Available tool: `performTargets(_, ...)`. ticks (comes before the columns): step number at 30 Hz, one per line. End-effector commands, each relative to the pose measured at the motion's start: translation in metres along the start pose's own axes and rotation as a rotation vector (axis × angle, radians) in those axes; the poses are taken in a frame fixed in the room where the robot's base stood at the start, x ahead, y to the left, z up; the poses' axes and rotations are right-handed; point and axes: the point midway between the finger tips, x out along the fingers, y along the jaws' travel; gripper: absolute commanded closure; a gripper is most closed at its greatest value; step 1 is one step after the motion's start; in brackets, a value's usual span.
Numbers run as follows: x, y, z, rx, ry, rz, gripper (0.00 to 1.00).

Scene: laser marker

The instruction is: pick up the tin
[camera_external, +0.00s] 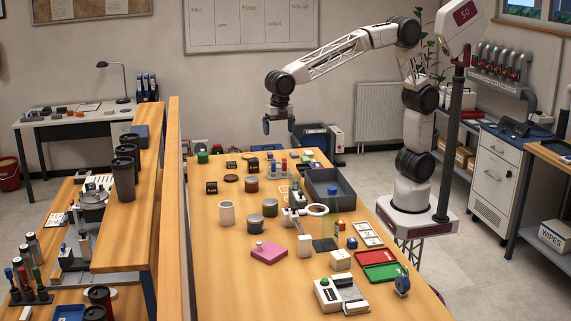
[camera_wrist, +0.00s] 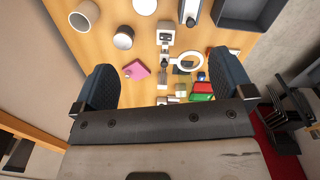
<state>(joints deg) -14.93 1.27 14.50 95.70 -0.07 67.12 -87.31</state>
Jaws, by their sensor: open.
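Two round tins with pale metal lids stand upright, close together, on the wooden bench: a nearer tin (camera_external: 255,222) and a dark green tin (camera_external: 270,208) just behind it. In the wrist view their lids show at the top, one tin (camera_wrist: 123,38) beside the other tin (camera_wrist: 146,6). I cannot tell which one the task means. My gripper (camera_external: 279,126) is open and empty, high above the far part of the bench, well apart from both tins. In the wrist view its two fingers (camera_wrist: 163,70) are spread wide.
A white cup (camera_external: 227,213) stands left of the tins. A magnifier ring (camera_external: 318,210) on a stand is to their right, and a pink block (camera_external: 268,253) in front. A dark grey tray (camera_external: 350,202) sits at the right. A wooden partition (camera_external: 174,220) borders the left.

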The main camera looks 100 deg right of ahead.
Motion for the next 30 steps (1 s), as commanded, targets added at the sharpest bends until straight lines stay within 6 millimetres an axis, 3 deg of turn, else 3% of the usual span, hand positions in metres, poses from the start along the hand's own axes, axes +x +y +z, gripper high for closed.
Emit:
performTargets(6,0.012,0.026,-0.014,-0.107,0.001,-0.013,0.01)
performTargets(18,0.026,0.054,-0.031,-0.229,0.003,-0.025,0.01)
performTargets(26,0.086,0.051,-0.03,-0.226,0.003,-0.029,0.01)
performTargets(30,0.129,0.05,-0.03,-0.226,0.003,-0.03,0.01)
